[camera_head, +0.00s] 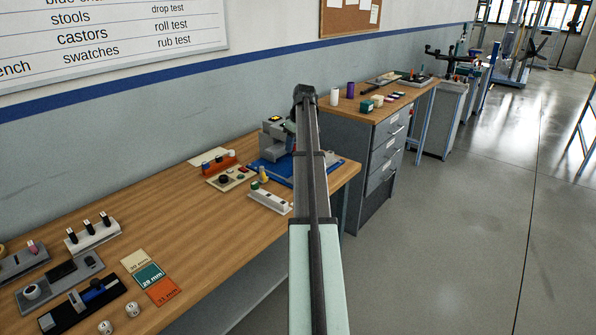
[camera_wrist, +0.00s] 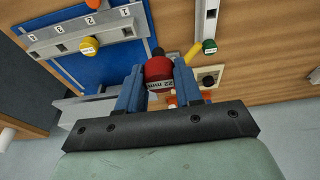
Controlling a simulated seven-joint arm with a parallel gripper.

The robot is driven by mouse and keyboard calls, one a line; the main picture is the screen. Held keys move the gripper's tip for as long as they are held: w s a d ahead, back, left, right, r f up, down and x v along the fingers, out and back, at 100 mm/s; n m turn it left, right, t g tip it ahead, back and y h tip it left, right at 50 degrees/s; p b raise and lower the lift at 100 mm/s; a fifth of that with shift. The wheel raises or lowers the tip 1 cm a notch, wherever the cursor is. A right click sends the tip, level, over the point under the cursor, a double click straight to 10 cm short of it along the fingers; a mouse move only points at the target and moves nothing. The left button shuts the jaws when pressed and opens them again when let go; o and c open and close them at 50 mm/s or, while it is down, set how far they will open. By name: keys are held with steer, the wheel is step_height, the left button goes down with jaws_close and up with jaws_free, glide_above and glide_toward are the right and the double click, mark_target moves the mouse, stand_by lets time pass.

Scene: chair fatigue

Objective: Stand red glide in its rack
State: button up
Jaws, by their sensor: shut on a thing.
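My gripper (camera_wrist: 158,72) is shut on the red glide (camera_wrist: 158,70) in the wrist view. The glide is a short red cylinder with a dark tip and a pale label reading 22 mm. It sits between the two blue fingers. In the head view my arm hides the gripper and the glide. A white rack (camera_head: 270,201) lies on the bench, with a green glide (camera_head: 255,185) at its far left end. In the wrist view the white rack (camera_wrist: 206,22) and green glide (camera_wrist: 209,46) are at upper right, apart from the red glide. I cannot tell which slot is the red glide's.
A grey machine (camera_head: 277,143) stands beside my arm. An orange block (camera_head: 219,165) is left of it.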

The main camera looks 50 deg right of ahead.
steer(key=s+a+f, duration=0.1)
steer(key=s+a, duration=0.3)
steer(key=a, duration=0.7)
steer(key=shift+s+f, duration=0.15)
steer(key=shift+s, duration=0.25)
steer(key=shift+f, duration=0.1)
steer(key=shift+s+x, duration=0.15)
steer(key=shift+x, duration=1.15)
steer(key=shift+s+x, duration=0.2)
steer(key=shift+x, duration=1.1)
steer(key=shift+f, duration=0.1)
steer(key=shift+f, duration=0.1)
steer(key=shift+s+x, duration=0.2)
steer(key=shift+x, duration=0.7)
steer(key=shift+s+x, duration=0.25)
steer(key=shift+x, duration=0.6)
steer(key=shift+s+x, duration=0.2)
steer(key=shift+x, duration=0.7)
steer(key=shift+s+x, duration=0.2)
steer(key=shift+x, duration=0.85)
steer(key=shift+s+x, duration=0.25)
steer(key=shift+x, duration=0.8)
steer(key=o, duration=1.1)
steer(key=shift+f, duration=0.15)
steer(key=shift+c, duration=0.2)
